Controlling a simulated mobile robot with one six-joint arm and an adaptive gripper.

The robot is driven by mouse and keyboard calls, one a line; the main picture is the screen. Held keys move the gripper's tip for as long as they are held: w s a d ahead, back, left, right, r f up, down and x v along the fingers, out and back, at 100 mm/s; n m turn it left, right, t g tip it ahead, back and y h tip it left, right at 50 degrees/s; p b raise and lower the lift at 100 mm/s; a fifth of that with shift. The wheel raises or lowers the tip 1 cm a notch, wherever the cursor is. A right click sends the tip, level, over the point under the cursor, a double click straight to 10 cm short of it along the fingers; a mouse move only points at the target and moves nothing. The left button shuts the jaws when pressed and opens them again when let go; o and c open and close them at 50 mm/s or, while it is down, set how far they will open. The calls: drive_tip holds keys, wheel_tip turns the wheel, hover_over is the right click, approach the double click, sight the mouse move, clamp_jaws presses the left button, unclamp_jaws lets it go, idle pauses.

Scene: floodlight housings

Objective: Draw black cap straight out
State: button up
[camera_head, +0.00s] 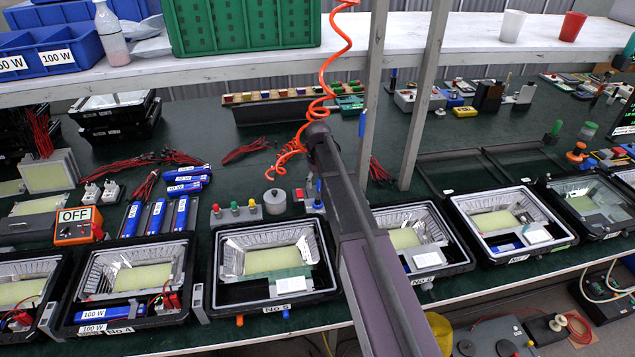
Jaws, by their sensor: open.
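I cannot pick out a black cap with certainty; the fittings on the housings are too small to tell. A black floodlight housing (222,293) labelled No 5 stands open at the bench front, with a yellowish panel (272,260) inside. Orange and blue pegs show at its front edge. Another open housing (455,262), labelled No 6, stands to its right, partly hidden by my arm. My arm reaches up from the bottom between these two. My gripper is not visible.
More open housings line the green bench (235,160) on both sides. A grey block with red, green and yellow knobs (235,208) stands behind No 5. A coiled orange hose (322,95) hangs near my arm. Grey posts (420,95) and a white shelf (250,62) limit room behind.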

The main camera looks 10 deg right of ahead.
sight(318, 198)
drive_tip(key=shift+f+b, duration=3.4)
drive_tip(key=shift+f, duration=0.3)
clamp_jaws()
drive_tip(key=shift+r+p, duration=2.25)
drive_tip(key=shift+r, duration=0.05)
